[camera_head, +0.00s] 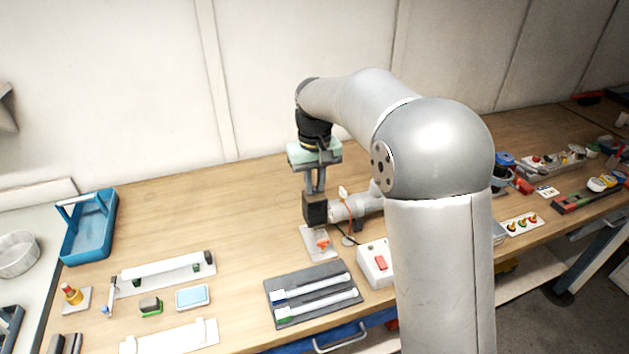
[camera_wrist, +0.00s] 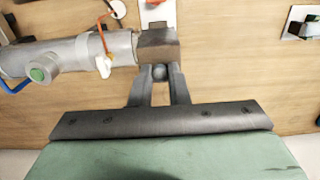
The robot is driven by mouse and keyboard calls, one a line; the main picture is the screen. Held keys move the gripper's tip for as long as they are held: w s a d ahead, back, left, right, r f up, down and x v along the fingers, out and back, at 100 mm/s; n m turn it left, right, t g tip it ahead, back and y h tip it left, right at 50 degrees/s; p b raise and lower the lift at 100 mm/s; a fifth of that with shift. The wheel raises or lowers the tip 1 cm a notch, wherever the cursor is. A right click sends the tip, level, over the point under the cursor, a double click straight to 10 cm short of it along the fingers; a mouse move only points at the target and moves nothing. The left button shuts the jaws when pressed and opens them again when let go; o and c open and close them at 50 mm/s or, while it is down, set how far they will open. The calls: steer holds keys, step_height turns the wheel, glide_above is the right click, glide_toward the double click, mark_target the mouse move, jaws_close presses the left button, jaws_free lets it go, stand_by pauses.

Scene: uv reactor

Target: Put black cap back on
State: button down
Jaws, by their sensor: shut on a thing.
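The black cap (camera_head: 315,208) is a dark square block, held above the bench; it also shows in the wrist view (camera_wrist: 158,47). My gripper (camera_head: 316,190) points down and is shut on the cap; in the wrist view both fingers (camera_wrist: 158,75) meet at its near side, with a round grey knob between them. The metal reactor tube (camera_head: 357,205) lies level to the right of the cap in the head view. In the wrist view the tube (camera_wrist: 85,60) ends right beside the cap. I cannot tell whether the cap is seated on it.
A plate with an orange-red part (camera_head: 321,243) lies below the cap. A white box with a red switch (camera_head: 378,265) and a dark tray with two tubes (camera_head: 310,293) stand in front. An orange wire (camera_wrist: 103,38) runs by the tube. Bench left of the cap is clear.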

mark_target(315, 194)
steer(key=shift+f+b, duration=1.55)
steer(key=shift+f, duration=1.1)
steer(key=c, duration=1.3)
jaws_free()
step_height(315, 194, up, 17)
steer(key=shift+r, duration=0.2)
steer(key=s+d+f+m, duration=0.1)
steer(key=s+d+f, duration=0.4)
steer(key=s, duration=0.5)
steer(key=s+d+f+m, duration=0.1)
steer(key=s+d+f, duration=0.4)
steer(key=s, duration=0.5)
steer(key=s+d+f+m, duration=0.2)
steer(key=s+d+f, duration=0.3)
steer(key=s+f, duration=0.3)
steer(key=shift+s+d+f+t, duration=0.15)
steer(key=shift+s+d, duration=0.05)
steer(key=shift+s, duration=0.5)
steer(key=shift+s+d+f+t, duration=0.1)
steer(key=shift+s+d+t, duration=0.1)
steer(key=shift+s, duration=0.45)
